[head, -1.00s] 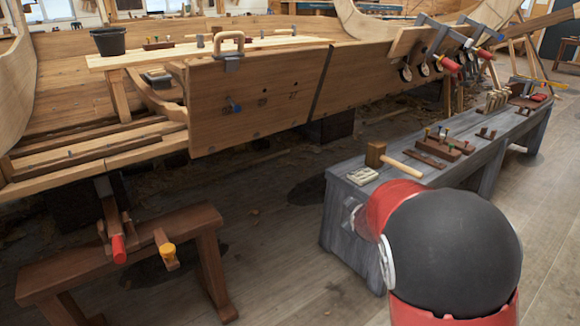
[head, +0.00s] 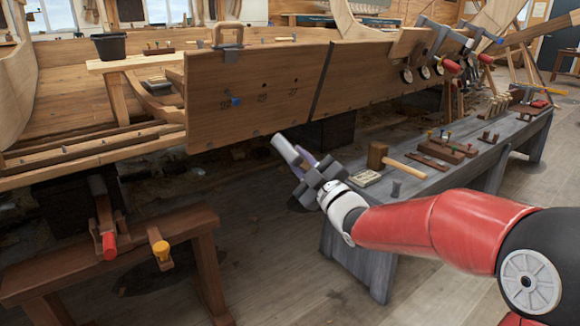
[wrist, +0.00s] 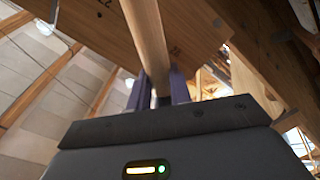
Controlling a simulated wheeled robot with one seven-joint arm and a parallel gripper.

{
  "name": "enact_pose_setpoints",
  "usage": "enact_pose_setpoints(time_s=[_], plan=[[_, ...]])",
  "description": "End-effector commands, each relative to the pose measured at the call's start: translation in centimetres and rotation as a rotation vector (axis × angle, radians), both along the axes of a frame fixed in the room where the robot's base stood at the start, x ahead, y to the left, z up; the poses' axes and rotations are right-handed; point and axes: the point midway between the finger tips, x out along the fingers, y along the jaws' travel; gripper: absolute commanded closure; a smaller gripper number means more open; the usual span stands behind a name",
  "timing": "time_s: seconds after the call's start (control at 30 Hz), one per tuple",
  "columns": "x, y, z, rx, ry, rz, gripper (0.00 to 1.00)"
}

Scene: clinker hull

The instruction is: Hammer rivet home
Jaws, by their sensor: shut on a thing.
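My gripper (head: 304,168) is raised in front of the hull, left of the grey bench, well below and right of the blue-headed rivet (head: 236,101) in the hull plank (head: 260,90). In the wrist view my gripper (wrist: 156,88) is shut on a wooden handle (wrist: 147,35) that runs up between its fingers. A pale cylinder (head: 284,148) sticks out past the fingers in the head view; I cannot tell which part it is. No hammer head shows clearly. A wooden mallet (head: 376,156) lies on the bench.
A brown trestle (head: 190,222) stands at lower left. Clamps (head: 440,45) hang on the hull at right. Floor between trestle and bench is clear.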

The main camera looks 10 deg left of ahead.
Motion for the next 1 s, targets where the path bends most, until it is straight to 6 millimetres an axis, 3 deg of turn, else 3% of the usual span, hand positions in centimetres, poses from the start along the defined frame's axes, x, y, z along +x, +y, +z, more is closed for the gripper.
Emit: enact_pose_setpoints(time_s=[0.1, 0.2, 0.6, 1.0], plan=[[-1.7, 1.1, 1.4, 0.035, -0.033, 0.054, 1.0], [-2.2, 1.7, 2.3, 0.05, -0.039, 0.075, 1.0], [-0.3, 4.4, 3.7, 0.053, -0.04, 0.077, 1.0], [-0.2, 4.6, 3.6, 0.052, -0.04, 0.076, 1.0]])
